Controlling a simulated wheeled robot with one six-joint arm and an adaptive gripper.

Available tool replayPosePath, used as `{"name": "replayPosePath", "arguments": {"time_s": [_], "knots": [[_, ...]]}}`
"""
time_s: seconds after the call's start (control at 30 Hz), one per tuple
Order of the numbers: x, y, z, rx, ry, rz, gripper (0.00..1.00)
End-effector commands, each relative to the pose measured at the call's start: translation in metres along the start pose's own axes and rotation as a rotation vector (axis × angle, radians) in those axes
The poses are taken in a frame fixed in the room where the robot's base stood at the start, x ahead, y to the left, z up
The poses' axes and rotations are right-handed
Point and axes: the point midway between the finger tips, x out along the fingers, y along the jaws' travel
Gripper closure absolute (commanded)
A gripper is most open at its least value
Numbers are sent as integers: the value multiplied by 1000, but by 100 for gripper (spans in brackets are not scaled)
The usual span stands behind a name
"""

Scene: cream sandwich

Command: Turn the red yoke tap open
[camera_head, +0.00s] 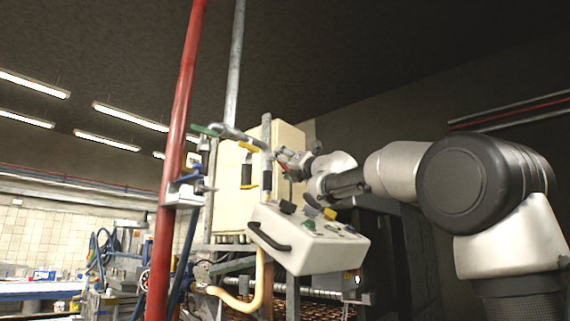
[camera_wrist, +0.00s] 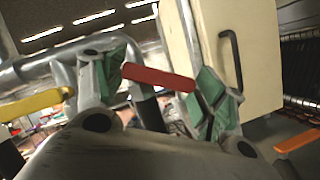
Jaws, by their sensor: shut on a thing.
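The red tap handle (camera_wrist: 158,78) is a flat red bar and lies across the space between my gripper's green-padded fingers in the wrist view. My gripper (camera_wrist: 160,85) is shut on it, with one finger at each end of the bar. In the head view my gripper (camera_head: 296,164) is at the pipework in front of the cream cabinet, and a small bit of the red handle (camera_head: 282,166) shows beside it. The tap's body is mostly hidden behind the fingers.
A yellow handle (camera_wrist: 35,105) is at the left of the wrist view and an orange one (camera_wrist: 297,141) at the right. The cream cabinet (camera_wrist: 238,55) stands close behind. A control box (camera_head: 308,240) with knobs is below my gripper. A tall red pipe (camera_head: 176,130) stands left.

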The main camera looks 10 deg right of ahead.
Motion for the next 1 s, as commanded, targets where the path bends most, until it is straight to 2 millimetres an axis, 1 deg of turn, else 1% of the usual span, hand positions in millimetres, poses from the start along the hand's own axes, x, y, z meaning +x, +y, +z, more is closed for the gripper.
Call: {"name": "replayPosePath", "arguments": {"time_s": [0.2, 0.4, 0.7, 1.0], "knots": [[-2, 1, -4, 156, 0, -65, 53], [-3, 2, -7, 259, -1, -108, 53], [-4, 2, -10, 332, 0, -139, 53], [-4, 2, -10, 340, 0, -144, 53]]}}
